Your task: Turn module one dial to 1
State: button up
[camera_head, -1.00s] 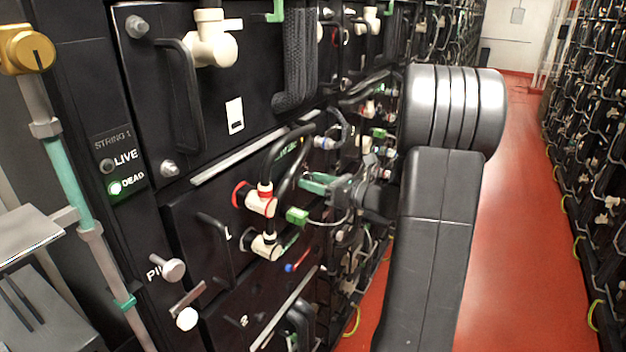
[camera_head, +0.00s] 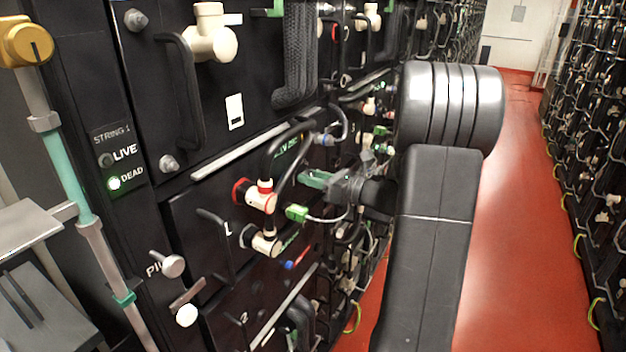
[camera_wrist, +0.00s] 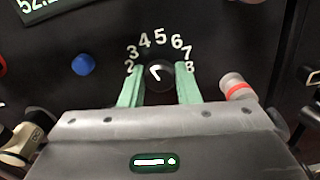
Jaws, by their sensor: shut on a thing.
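In the wrist view the black dial (camera_wrist: 158,76) sits on a dark panel under an arc of white numerals, 2 to 8. A white mark shows on its face; I cannot tell exactly which numeral it points to. The numeral 1 is not visible. The two green fingers of my gripper (camera_wrist: 160,83) stand on either side of the dial, shut on it. In the head view my gripper (camera_head: 318,180) reaches the front of module one (camera_head: 205,240) from the right, and the dial is hidden there.
A blue knob (camera_wrist: 83,64) and a lit display (camera_wrist: 42,8) are left of the dial. A red-banded white connector (camera_wrist: 237,88) is close to the right finger. In the head view, cables and connectors (camera_head: 262,198) crowd the module front. The red aisle floor (camera_head: 510,230) is clear.

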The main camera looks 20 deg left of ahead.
jog(key=shift+f+n+b, duration=0.1)
jog(key=shift+n+b, duration=8.6)
jog(key=shift+b, duration=0.95)
jog(key=o, duration=1)
jog(key=shift+c, duration=0.2)
jog(key=shift+d, duration=0.1)
jog(key=s+d+p, duration=0.1)
jog(key=d, duration=1.2)
jog(key=shift+d, duration=0.35)
jog(key=shift+a, duration=0.1)
